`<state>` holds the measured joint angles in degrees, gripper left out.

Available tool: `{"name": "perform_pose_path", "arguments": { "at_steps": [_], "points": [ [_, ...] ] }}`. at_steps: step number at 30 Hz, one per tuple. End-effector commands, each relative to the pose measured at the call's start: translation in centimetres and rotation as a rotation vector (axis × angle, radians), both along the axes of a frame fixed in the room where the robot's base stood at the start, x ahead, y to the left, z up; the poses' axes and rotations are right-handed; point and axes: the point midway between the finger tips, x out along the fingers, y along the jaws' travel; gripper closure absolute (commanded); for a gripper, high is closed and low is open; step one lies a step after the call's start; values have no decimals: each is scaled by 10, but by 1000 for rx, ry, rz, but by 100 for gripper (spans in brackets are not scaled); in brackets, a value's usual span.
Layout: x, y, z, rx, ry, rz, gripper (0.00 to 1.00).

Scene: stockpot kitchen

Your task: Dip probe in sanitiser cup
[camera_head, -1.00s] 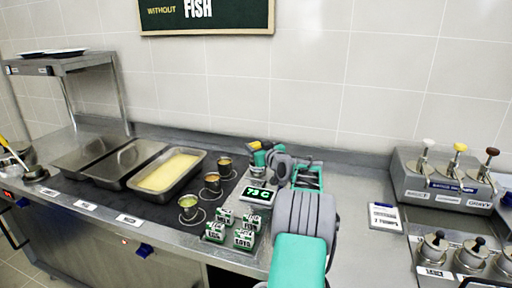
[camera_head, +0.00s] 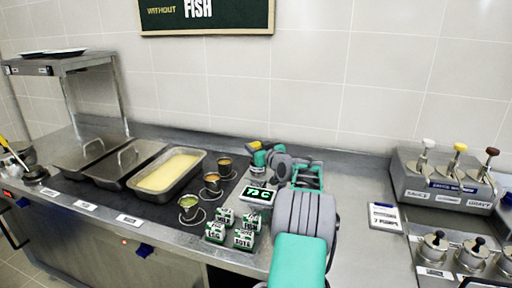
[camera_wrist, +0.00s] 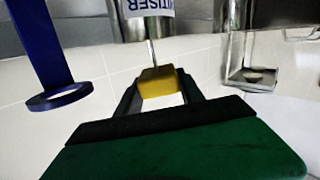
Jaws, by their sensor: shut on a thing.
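My gripper (camera_wrist: 160,92) is shut on the yellow handle of the probe (camera_wrist: 158,82), which sits between its dark fingers in the wrist view. The probe's thin metal needle (camera_wrist: 153,52) runs from the handle to the edge of a metal cup with a white label (camera_wrist: 147,7) in blue letters ending in "ITISER". I cannot tell whether the tip is inside the cup or just beside it.
A blue ring-ended bracket (camera_wrist: 58,95) and a square metal holder (camera_wrist: 248,75) flank the gripper. Small metal pots (camera_head: 212,183), a temperature display (camera_head: 258,194) and labelled blocks (camera_head: 244,240) stand near the arm. A pan of yellow food (camera_head: 172,172) is left; sauce pumps (camera_head: 450,180) are right.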

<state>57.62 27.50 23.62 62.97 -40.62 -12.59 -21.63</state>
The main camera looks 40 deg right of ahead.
Motion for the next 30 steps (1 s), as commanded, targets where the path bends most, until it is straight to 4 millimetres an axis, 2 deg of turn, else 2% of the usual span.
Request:
{"name": "perform_pose_path", "arguments": {
  "at_steps": [11,30],
  "points": [
    [0,0,5,-1,-1,0,96],
    [0,0,65,-2,-1,0,96]
  ]
}}
